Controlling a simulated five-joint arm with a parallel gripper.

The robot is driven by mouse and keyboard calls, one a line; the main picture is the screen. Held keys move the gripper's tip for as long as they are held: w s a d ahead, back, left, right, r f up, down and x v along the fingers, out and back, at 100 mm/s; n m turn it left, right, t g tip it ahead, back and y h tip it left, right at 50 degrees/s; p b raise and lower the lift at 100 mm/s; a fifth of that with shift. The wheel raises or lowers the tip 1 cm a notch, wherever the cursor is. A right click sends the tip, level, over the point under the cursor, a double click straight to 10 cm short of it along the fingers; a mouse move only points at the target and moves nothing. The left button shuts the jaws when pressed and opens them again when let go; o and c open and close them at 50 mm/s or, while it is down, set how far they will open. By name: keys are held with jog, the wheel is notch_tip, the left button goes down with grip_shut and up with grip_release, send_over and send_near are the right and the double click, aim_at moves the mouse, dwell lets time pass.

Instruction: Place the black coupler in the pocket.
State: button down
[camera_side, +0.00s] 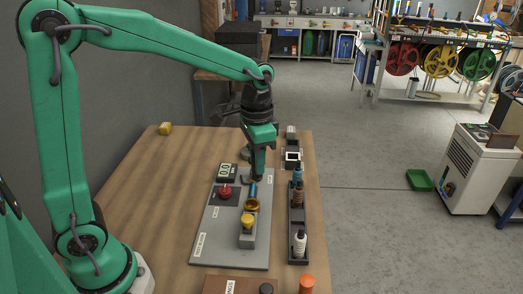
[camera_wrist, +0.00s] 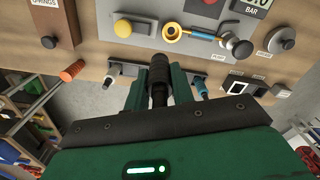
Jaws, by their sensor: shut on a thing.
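In the wrist view, my gripper (camera_wrist: 158,98) is shut on the black coupler (camera_wrist: 158,72), a ribbed dark cylinder between the green fingers. In the side view, my gripper (camera_side: 257,172) points down over the upper right part of the grey board; the coupler is hard to make out against the fingers there. A dark square opening with a white rim (camera_side: 292,155), which looks like the pocket, lies right of my gripper and farther back. It also shows in the wrist view (camera_wrist: 236,83), right of the fingers. My gripper is apart from it.
The grey board (camera_side: 210,240) bears a red knob (camera_side: 225,191), a gauge (camera_side: 227,171), a gold ring with blue handle (camera_side: 252,204) and a yellow knob (camera_side: 247,221). A black rack (camera_side: 298,223) with several couplers stands beside it.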

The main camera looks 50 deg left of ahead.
jog(key=a+n, duration=0.1)
jog(key=w+a+n, duration=0.1)
jog(key=n, duration=0.1)
jog(key=w+a+r+n, duration=0.1)
jog(key=a, duration=0.1)
jog(key=shift+w, duration=0.1)
jog(key=s+a+f+n, duration=0.2)
jog(key=s+f+n, duration=0.3)
jog(key=s, duration=0.4)
jog(key=shift+s+a+n, duration=0.15)
jog(key=shift+s+n, duration=0.15)
jog(key=shift+s, duration=0.1)
jog(key=w+a+f, duration=0.1)
jog(key=a+f, duration=0.6)
jog(key=a, duration=0.4)
jog(key=shift+w+a, duration=0.3)
jog(key=shift+f, duration=0.1)
jog(key=shift+f, duration=1.85)
